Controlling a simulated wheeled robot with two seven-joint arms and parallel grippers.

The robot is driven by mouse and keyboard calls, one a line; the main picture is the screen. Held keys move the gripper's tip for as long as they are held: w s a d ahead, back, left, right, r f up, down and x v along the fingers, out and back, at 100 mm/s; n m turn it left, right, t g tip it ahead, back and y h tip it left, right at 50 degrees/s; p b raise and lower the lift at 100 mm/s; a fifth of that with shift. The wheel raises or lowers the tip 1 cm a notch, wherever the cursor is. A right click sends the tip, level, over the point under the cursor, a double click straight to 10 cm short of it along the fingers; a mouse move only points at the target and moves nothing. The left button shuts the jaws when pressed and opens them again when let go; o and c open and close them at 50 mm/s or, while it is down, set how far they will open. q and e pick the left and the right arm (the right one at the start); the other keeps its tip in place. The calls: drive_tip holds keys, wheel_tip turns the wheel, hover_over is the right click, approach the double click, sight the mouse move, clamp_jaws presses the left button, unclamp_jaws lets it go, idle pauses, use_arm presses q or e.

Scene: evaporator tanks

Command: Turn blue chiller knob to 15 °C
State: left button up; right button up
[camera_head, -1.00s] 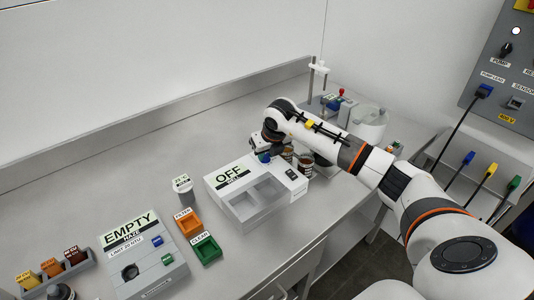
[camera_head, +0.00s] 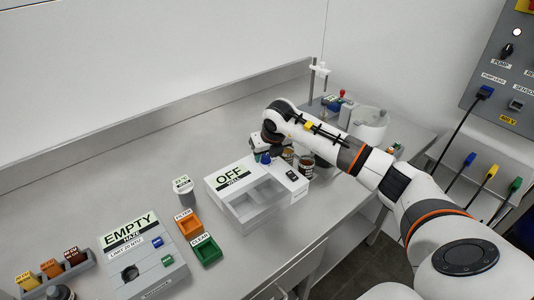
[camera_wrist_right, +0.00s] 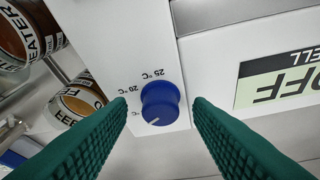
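The blue chiller knob (camera_wrist_right: 161,103) sits on the white chiller box's face, centred between my right gripper's fingers in the right wrist view. Upside-down labels beside it read 25 °C and 20 °C; a third label ends in °C, its number hidden by the left finger. A short white mark is at the knob's lower left. My right gripper (camera_wrist_right: 161,101) is open, with green ribbed fingers on both sides of the knob and visible gaps. In the head view the chiller box (camera_head: 230,199) shows OFF, and the knob (camera_head: 265,158) is below my right wrist. My left gripper is not in view.
Brown bottles (camera_head: 306,167) stand close to the chiller box, near my right wrist. A grey sample cup (camera_head: 183,186), orange tray (camera_head: 189,224), green tray (camera_head: 207,251) and EMPTY haze meter (camera_head: 145,268) are to the left.

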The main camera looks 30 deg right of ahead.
drive_tip(key=b+v, duration=0.2)
drive_tip(key=v, duration=1)
drive_tip(key=shift+b, duration=0.3)
